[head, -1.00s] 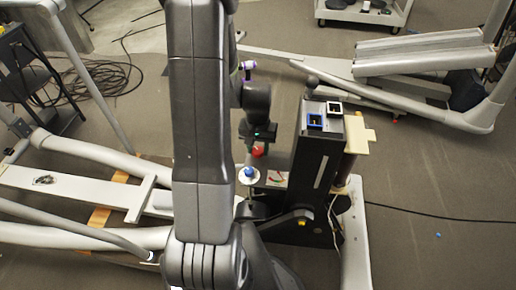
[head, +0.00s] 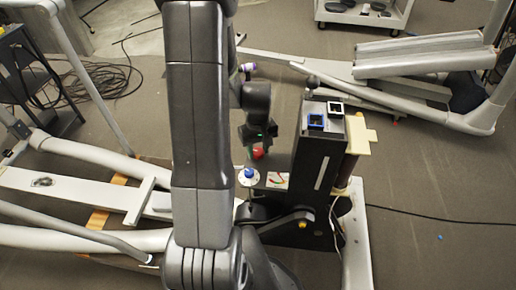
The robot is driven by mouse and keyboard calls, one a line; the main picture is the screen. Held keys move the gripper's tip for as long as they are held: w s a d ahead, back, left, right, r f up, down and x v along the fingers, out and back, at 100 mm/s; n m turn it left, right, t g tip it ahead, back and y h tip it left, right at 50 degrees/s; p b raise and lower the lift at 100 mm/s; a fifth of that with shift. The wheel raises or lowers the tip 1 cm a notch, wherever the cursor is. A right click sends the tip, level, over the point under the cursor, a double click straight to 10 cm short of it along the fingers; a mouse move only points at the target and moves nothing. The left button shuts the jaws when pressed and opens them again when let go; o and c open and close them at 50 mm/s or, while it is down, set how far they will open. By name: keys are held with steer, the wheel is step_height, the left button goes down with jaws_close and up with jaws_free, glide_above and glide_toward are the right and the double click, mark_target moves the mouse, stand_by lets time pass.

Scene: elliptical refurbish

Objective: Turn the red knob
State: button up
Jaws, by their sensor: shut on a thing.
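The red knob (head: 258,154) shows just below my gripper (head: 257,147), left of the tall black machine column. My gripper points down from my arm and is shut on the red knob. The fingers cover the upper part of the knob, so its turn angle is hard to tell. A small white plate with red and green marks (head: 277,180) lies below and right of the knob.
A blue knob on a white disc (head: 248,174) sits just in front of the red knob. The black column (head: 312,180) with blue and white square sockets on top (head: 316,121) stands close on the right. Grey elliptical frames (head: 90,195) lie left.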

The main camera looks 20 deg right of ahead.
mark_target(258, 151)
stand_by(0.3)
steer(key=o, duration=1)
steer(key=shift+r, duration=0.15)
step_height(258, 151, up, 14)
steer(key=shift+f+p, duration=0.2)
steer(key=shift+p, duration=0.85)
steer(key=shift+f, duration=0.1)
step_height(258, 151, down, 14)
steer(key=shift+r+b, duration=0.15)
steer(key=shift+b, duration=0.9)
steer(key=shift+r, duration=0.1)
